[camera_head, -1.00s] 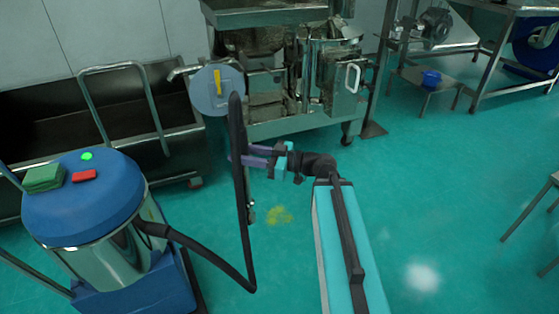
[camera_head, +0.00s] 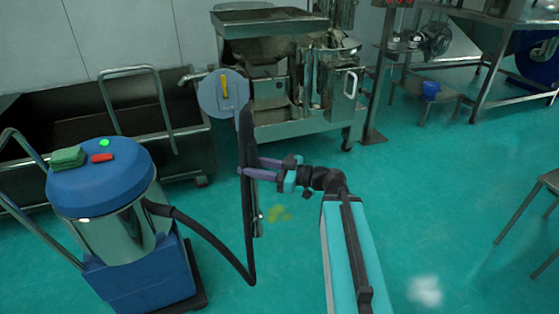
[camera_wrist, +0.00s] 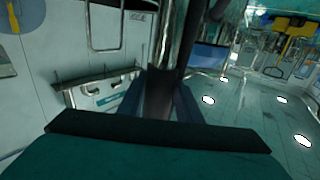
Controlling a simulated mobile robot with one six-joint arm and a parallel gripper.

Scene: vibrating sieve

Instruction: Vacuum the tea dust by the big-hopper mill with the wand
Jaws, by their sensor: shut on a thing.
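The black vacuum wand (camera_head: 246,165) stands nearly upright in the head view. My gripper (camera_head: 248,168) is shut on its shaft, and the wand also shows between the fingers in the wrist view (camera_wrist: 160,90). A hose runs from the wand's lower end region to the blue-topped vacuum (camera_head: 100,175) at left, which has a lit green button. A yellow-green dust patch (camera_head: 279,213) lies on the floor just right of the wand's lower part. A white patch (camera_head: 425,291) lies farther right. The steel mill with a wide hopper (camera_head: 270,22) stands behind. Whether the wand touches the floor cannot be told.
A dark trolley with a tube handle (camera_head: 135,72) stands behind the vacuum. A steel post (camera_head: 378,80) and a low stand with a blue bowl (camera_head: 430,90) are at back right. A stool (camera_head: 530,205) is at the right edge. The floor between is open.

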